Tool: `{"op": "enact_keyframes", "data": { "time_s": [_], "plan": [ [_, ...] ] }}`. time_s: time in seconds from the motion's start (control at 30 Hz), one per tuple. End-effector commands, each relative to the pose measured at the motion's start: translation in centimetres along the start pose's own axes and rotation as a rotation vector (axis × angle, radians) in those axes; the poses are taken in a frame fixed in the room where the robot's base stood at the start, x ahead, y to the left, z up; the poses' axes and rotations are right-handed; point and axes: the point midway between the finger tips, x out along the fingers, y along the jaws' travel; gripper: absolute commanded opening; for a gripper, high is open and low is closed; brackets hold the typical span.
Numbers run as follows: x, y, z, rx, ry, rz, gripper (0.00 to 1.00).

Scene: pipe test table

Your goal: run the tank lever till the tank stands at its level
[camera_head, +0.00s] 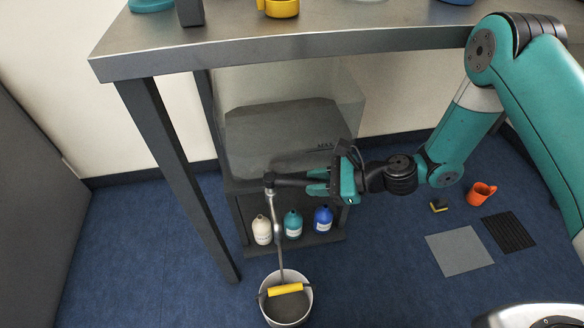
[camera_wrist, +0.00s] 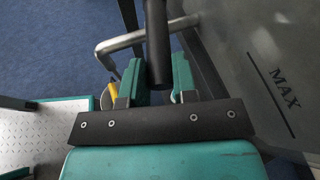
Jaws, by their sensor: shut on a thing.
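The tank (camera_head: 240,95) is a clear box under the table with dark grey contents. Its MAX mark shows in the head view near the right front and in the wrist view (camera_wrist: 285,88). I cannot tell exactly how the level lies against the mark. The tank lever (camera_head: 290,180) is a dark bar at the tank's front; in the wrist view the bar (camera_wrist: 157,45) runs between my fingers. My gripper (camera_head: 318,183) is shut on it. A silver pipe (camera_head: 276,228) leads down from the lever's left end towards a bucket (camera_head: 264,300) with grey contents.
White, teal and blue bottles (camera_head: 323,218) stand on a low shelf below the tank. The table's metal top (camera_head: 300,45) overhangs the tank, with a leg (camera_head: 180,180) at left. An orange cup (camera_head: 481,194) and flat mats (camera_head: 459,254) lie on the blue floor at right.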

Motion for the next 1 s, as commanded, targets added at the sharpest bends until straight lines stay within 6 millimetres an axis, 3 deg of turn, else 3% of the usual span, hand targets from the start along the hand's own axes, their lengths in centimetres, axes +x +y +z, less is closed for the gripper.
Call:
{"op": "enact_keyframes", "data": {
  "time_s": [0.27, 0.6, 0.87, 0.9, 1.0],
  "plan": [
    [0.0, 0.4, 0.2, 0.012, 0.001, -0.019, 0.0],
    [0.4, 3.1, 0.8, 0.109, 0.05, -0.248, 0.0],
    [0.4, 3.2, 0.8, 0.115, 0.056, -0.267, 0.0],
    [0.4, 3.2, 0.8, 0.114, 0.056, -0.266, 0.29],
    [0.4, 3.2, 0.8, 0.114, 0.056, -0.265, 0.52]
  ]
}}
